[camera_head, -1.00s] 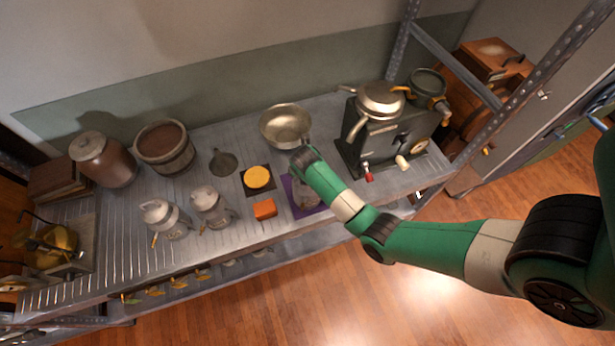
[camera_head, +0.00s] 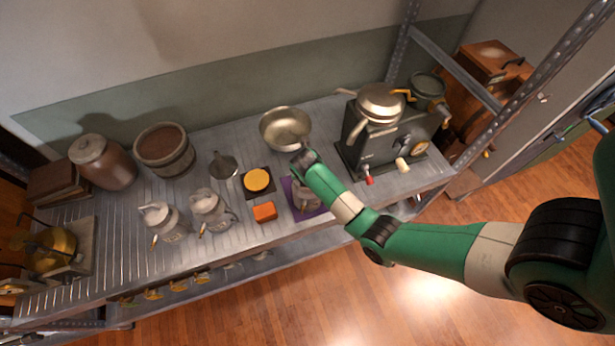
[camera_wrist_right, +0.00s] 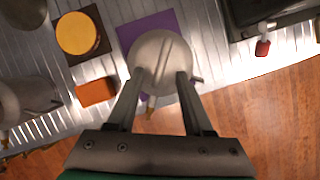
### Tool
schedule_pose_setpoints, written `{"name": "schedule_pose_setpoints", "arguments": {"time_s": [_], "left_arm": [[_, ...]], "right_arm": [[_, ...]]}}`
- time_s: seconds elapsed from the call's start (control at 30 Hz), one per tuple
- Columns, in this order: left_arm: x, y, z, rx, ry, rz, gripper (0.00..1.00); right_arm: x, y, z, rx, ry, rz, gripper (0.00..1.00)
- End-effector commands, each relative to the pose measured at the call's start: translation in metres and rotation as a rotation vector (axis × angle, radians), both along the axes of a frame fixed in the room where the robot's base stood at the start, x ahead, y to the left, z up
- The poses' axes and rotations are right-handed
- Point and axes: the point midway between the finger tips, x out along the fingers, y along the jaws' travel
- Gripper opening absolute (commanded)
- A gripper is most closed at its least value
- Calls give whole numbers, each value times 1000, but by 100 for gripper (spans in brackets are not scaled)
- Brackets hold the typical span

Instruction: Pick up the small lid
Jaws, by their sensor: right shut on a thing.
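The small lid (camera_wrist_right: 160,60) is a round grey disc with a raised ridge across it, seen from above in the right wrist view. My right gripper (camera_wrist_right: 161,76) is shut on it. The gripper also shows in the head view (camera_head: 303,156), over the back of the purple mat (camera_head: 324,208). A pale jar (camera_head: 304,192) stands on this mat, partly behind my right arm. I cannot tell whether the lid touches the jar. My left gripper is not in view.
A metal bowl (camera_head: 285,127) stands just behind the gripper. Left of the mat are an orange block (camera_head: 264,211) and a yellow disc (camera_head: 257,180) on a dark square. A dark machine (camera_head: 385,152) stands to the right. The shelf's front edge is close.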

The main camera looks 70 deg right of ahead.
Motion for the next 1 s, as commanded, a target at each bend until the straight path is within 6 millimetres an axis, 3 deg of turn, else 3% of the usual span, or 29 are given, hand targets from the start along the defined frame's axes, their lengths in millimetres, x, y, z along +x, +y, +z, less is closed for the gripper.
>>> {"name": "schedule_pose_setpoints", "arguments": {"time_s": [0.33,0.57,0.8,1.0], "left_arm": [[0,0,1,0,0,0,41],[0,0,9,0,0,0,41],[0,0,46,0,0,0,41],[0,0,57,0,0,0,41]], "right_arm": [[-3,1,-2,6,9,0,0],[-1,0,29,4,4,0,0],[-42,33,97,3,1,3,0],[-86,68,116,5,4,3,0]]}}
